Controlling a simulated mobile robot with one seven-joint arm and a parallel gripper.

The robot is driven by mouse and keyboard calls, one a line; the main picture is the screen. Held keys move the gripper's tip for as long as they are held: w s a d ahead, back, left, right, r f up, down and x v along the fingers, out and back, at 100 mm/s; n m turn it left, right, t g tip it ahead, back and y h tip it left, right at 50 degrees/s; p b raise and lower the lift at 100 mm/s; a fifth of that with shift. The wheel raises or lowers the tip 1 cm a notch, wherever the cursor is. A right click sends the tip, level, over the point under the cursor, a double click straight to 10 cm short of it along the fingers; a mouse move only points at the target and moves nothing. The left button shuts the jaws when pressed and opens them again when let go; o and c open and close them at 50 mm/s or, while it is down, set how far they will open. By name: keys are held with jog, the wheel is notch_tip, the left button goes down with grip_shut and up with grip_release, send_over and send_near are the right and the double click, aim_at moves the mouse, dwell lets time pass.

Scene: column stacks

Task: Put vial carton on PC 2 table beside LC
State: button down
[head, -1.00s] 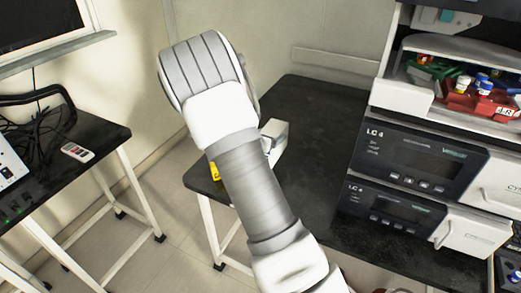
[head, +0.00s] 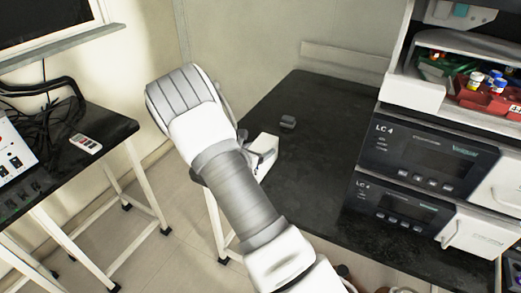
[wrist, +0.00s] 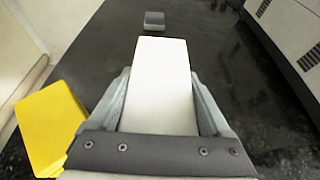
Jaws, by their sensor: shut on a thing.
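The white vial carton (wrist: 163,80) is between the fingers of my gripper (wrist: 163,100) in the wrist view, with dark table top around it. In the head view the carton (head: 263,150) shows beside my arm at the left edge of the black table (head: 310,110). My gripper is shut on it; my arm hides most of the fingers in the head view. Whether the carton touches the table I cannot tell. The LC stack (head: 425,165), labelled LC 4, stands on the table to the right of the carton.
A small grey object (head: 288,122) lies on the table beyond the carton, also in the wrist view (wrist: 154,20). A yellow object (wrist: 48,125) is left of my gripper. Bare table lies between carton and LC stack. A second table (head: 60,165) stands at left.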

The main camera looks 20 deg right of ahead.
jog(key=shift+f, duration=0.1)
grip_release()
jog(key=shift+r, duration=0.2)
jog(key=p+v, duration=0.1)
jog(key=v, duration=1)
jog(key=s+d+r+m+g+y, duration=0.3)
jog(key=s+r+m+g, duration=0.3)
jog(key=s+r+m, duration=0.85)
jog(key=s+a+r+m+t+y, duration=0.3)
jog(key=s+a+r+m+y, duration=0.4)
jog(key=s+a+m, duration=0.3)
jog(key=s+r+m, duration=0.1)
jog(key=s, duration=0.2)
jog(key=shift+s+a+y, duration=0.35)
jog(key=shift+s+y, duration=0.05)
